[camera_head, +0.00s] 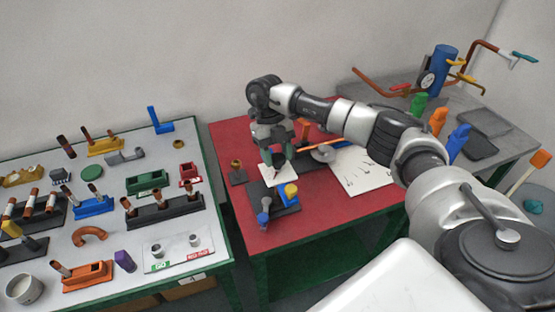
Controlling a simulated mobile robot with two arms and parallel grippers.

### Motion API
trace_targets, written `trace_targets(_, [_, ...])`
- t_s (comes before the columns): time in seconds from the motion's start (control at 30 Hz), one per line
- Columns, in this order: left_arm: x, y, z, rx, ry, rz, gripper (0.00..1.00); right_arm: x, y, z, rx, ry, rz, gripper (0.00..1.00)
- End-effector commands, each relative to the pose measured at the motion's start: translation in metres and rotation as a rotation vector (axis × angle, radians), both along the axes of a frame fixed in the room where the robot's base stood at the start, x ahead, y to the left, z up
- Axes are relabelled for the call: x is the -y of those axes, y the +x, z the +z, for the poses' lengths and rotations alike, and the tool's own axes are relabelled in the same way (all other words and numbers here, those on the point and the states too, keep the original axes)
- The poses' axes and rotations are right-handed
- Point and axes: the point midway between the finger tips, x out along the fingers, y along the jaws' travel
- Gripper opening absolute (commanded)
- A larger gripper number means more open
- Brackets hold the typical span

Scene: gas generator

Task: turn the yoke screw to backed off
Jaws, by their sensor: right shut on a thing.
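My right gripper (277,165) reaches down over the red table (235,150) and is shut on a small part at the dark fixture, which I take to be the yoke screw. The fingers hide most of that part, so its turn position cannot be told. A small white block (283,179) shows just below the fingertips. The dark fixture base (266,190) also carries a yellow-topped part (291,190) and a blue part (263,218) at its front. My left gripper is not in view.
A white panel (362,176) with small dark parts lies right of the gripper, beneath my arm. A pale table (110,245) at left holds many coloured parts in holders. A grey bench (515,145) at right carries a blue cylinder (444,65) with copper pipes. The red table's front right is clear.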

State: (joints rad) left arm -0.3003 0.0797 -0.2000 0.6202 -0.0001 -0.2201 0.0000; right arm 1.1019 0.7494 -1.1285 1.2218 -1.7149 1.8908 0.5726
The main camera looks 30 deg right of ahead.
Motion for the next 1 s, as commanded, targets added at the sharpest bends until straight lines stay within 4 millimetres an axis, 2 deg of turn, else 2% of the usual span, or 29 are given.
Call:
trace_targets(0.2, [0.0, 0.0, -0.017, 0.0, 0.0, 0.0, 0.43, -0.001, 0.001, -0.001, 0.005, -0.001, 0.208, 0.22])
trace_targets(0.6, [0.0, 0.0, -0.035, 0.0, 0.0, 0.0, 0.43, -0.002, 0.001, 0.0, 0.005, 0.0, 0.535, 0.22])
trace_targets(1.0, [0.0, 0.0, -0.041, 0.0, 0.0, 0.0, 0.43, -0.002, 0.0, 0.001, 0.005, 0.0, 0.69, 0.22])
